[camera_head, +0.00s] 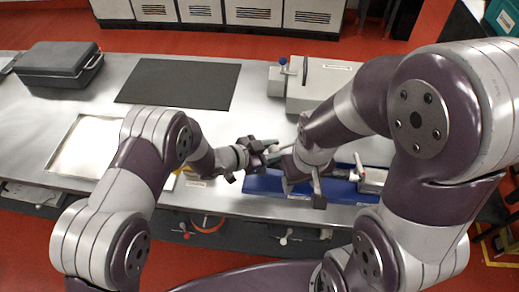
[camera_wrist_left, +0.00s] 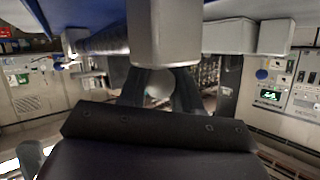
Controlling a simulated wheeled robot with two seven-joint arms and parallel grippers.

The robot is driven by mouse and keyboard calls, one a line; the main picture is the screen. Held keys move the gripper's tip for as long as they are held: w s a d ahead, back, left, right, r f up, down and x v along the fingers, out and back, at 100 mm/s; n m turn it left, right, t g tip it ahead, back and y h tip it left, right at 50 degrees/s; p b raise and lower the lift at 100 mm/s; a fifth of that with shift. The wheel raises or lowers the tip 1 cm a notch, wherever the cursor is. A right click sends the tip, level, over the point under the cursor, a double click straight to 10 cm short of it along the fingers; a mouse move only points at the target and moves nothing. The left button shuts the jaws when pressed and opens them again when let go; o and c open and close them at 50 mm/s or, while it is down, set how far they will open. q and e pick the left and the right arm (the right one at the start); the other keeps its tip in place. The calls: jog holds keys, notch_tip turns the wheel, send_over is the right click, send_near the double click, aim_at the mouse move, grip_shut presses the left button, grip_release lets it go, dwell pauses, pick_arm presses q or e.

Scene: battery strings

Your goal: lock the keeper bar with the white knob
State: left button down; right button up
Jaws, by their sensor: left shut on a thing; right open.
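My left gripper (camera_head: 272,150) is at the far edge of the blue tray (camera_head: 262,186). In the left wrist view its dark fingers (camera_wrist_left: 160,95) are shut on a pale rounded thing, likely the white knob (camera_wrist_left: 158,84). A light grey block (camera_wrist_left: 165,32) stands just beyond the fingertips, and a grey bar (camera_wrist_left: 232,36) runs across behind it; I cannot tell whether this is the keeper bar. My right gripper (camera_head: 303,190) is open over the blue tray, to the right of the left one. The two grippers and the right arm hide much of the tray's middle.
A grey machine (camera_head: 318,84) with a blue knob stands behind the tray. A black mat (camera_head: 180,83), a dark case (camera_head: 60,66) and a shallow metal tray (camera_head: 84,146) lie to the left.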

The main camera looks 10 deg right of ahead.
dwell(0.3)
pick_arm(q)
jog(key=c, duration=0.8)
grip_release()
